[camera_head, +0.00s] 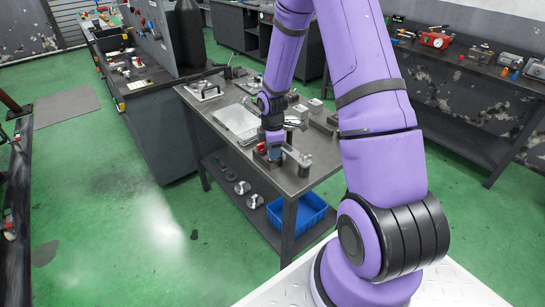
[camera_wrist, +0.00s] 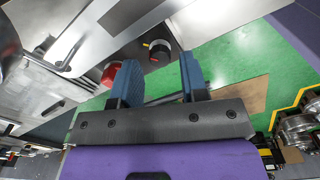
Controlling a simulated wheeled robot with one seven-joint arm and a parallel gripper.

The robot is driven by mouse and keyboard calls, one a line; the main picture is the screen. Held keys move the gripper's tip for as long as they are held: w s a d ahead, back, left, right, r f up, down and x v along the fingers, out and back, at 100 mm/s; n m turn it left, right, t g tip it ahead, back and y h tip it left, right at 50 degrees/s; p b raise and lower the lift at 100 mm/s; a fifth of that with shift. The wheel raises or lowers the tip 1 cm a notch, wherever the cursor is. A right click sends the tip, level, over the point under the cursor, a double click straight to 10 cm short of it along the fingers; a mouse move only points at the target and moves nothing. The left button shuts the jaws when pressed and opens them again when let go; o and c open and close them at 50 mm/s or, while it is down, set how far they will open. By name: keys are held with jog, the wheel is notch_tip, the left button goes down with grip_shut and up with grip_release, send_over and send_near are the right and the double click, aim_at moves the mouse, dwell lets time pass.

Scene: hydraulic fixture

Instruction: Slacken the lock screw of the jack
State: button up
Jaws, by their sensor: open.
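My gripper (camera_head: 274,152) is low over the near end of the dark workbench (camera_head: 230,146) in the head view. In the wrist view its two blue fingers (camera_wrist: 160,63) are apart, with nothing held between them. A red round part (camera_wrist: 112,75) is just beside the left finger. A black round knob with a yellow and red mark (camera_wrist: 158,50) is beyond the gap between the fingertips. In the head view a small red part (camera_head: 261,147) shows beside my gripper. I cannot tell which of these is the jack's lock screw; my fingers and wrist hide part of the fixture.
A grey metal bracket (camera_head: 297,157) stands right of my gripper. A pale plate (camera_head: 236,119) and other fixtures crowd the bench top. A blue crate (camera_head: 300,212) and round metal parts (camera_head: 243,188) are on the lower shelf. Green floor is clear at the left.

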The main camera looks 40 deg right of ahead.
jog(key=shift+r, duration=0.25)
jog(key=shift+f, duration=0.1)
jog(key=shift+f, duration=1.15)
